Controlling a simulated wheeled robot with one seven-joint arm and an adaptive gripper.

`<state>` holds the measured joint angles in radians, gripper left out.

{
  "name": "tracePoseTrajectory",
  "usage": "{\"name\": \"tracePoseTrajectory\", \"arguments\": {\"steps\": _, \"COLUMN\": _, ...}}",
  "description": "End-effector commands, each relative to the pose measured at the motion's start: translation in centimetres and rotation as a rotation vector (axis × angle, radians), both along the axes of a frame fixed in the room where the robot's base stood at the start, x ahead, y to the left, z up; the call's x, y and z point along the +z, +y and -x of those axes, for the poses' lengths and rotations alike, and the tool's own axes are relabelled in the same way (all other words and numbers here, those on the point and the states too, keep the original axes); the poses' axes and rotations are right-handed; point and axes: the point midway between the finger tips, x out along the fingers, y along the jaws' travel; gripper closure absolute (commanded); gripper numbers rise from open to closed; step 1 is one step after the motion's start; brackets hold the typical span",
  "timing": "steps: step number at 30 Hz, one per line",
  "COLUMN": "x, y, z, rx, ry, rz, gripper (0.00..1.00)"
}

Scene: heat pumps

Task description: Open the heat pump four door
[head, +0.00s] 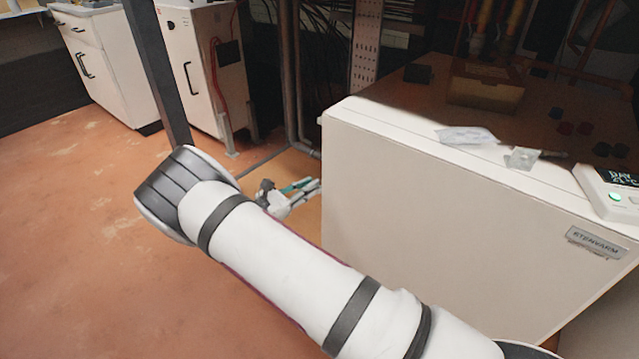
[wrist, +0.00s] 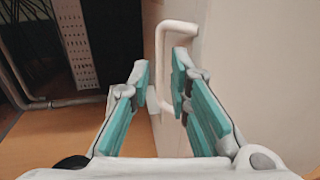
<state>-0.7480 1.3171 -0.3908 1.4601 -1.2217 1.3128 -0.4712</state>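The white heat pump (head: 450,210) stands at the right in the head view, with a "STENWARM" plate on its near side; no number is visible. In the wrist view, its pale door face (wrist: 255,60) fills the right side and a pale bar handle (wrist: 178,27) stands out from it. My gripper (wrist: 161,80) is open, with teal pads either side of the handle's lower part in the picture. I cannot tell whether either pad touches it. In the head view my gripper (head: 312,186) is beside the heat pump's left end, and the handle is hidden.
White cabinets (head: 105,65) stand at the back left. A grey post (head: 155,70) rises behind my arm. Pipes (head: 293,90) and a perforated strip (head: 366,45) are behind the gripper. Small items lie on the heat pump's top. The orange floor (head: 70,220) at left is clear.

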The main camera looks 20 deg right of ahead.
Motion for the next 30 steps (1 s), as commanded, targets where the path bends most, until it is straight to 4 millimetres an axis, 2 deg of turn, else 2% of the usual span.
{"name": "tracePoseTrajectory", "arguments": {"steps": 3, "x": -0.1, "y": -1.9, "z": -0.8, "rx": -0.003, "ry": -0.001, "rz": 0.0, "gripper": 0.82}}
{"name": "tracePoseTrajectory", "arguments": {"steps": 10, "x": 0.0, "y": -3.8, "z": -1.8, "rx": -0.001, "ry": -0.001, "rz": 0.0, "gripper": 0.82}}
{"name": "tracePoseTrajectory", "arguments": {"steps": 20, "x": 0.0, "y": -4.2, "z": -1.9, "rx": 0.0, "ry": -0.001, "rz": 0.0, "gripper": 0.82}}
{"name": "tracePoseTrajectory", "arguments": {"steps": 23, "x": 0.0, "y": -4.2, "z": -1.9, "rx": 0.0, "ry": -0.001, "rz": 0.0, "gripper": 1.0}}
{"name": "tracePoseTrajectory", "arguments": {"steps": 30, "x": 0.0, "y": -4.1, "z": -1.9, "rx": 0.0, "ry": -0.001, "rz": 0.0, "gripper": 1.0}}
